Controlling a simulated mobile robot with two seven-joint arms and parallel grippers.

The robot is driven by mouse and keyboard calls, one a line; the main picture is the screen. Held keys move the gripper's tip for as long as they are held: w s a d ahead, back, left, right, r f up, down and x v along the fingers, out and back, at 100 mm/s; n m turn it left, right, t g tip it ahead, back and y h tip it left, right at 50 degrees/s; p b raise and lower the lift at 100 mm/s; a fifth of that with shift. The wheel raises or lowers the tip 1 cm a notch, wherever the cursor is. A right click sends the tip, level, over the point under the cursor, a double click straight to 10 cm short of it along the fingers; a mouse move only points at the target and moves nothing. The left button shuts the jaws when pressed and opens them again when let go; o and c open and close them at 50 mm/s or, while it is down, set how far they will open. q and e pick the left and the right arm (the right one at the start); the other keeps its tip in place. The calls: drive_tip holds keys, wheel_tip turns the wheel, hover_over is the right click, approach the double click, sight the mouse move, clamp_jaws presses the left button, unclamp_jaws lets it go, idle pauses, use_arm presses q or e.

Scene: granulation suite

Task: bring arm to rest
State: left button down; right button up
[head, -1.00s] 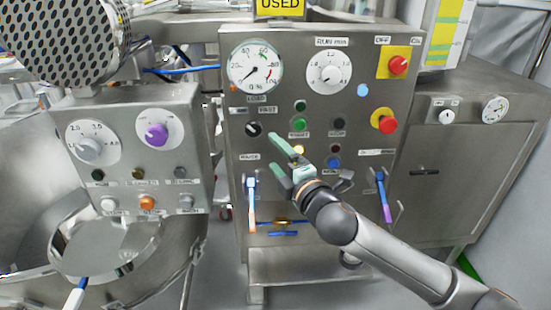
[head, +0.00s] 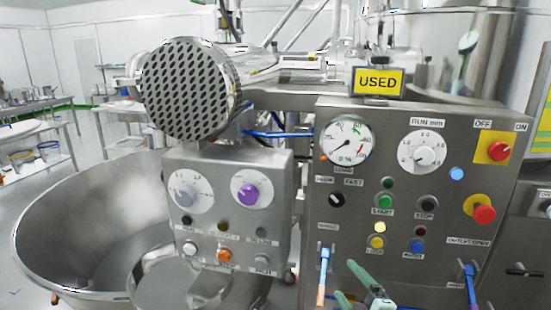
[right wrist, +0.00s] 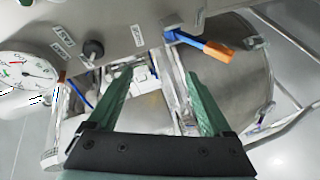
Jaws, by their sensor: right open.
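My right gripper (head: 347,280) shows at the bottom edge of the head view, in front of the lower part of the steel control panel (head: 300,215). Its green fingers are apart, and in the right wrist view (right wrist: 158,78) nothing is between them. The rest of my right arm is below the head view. My left gripper is in neither view.
The panel carries a gauge (head: 346,139), a black selector knob (head: 336,200), a red stop button (head: 484,214) and blue-topped levers (head: 323,262) (head: 469,278). A smaller control box (head: 205,240) and a large steel bowl (head: 75,225) stand left. Open floor lies far left.

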drive_tip(key=s+f+m+g, duration=0.6)
drive_tip(key=s+f+m, duration=0.8)
drive_tip(key=s+f, duration=1.2)
drive_tip(key=shift+a+f+h, duration=0.25)
drive_tip(key=shift+f+h, duration=0.05)
drive_tip(key=shift+f, duration=0.25)
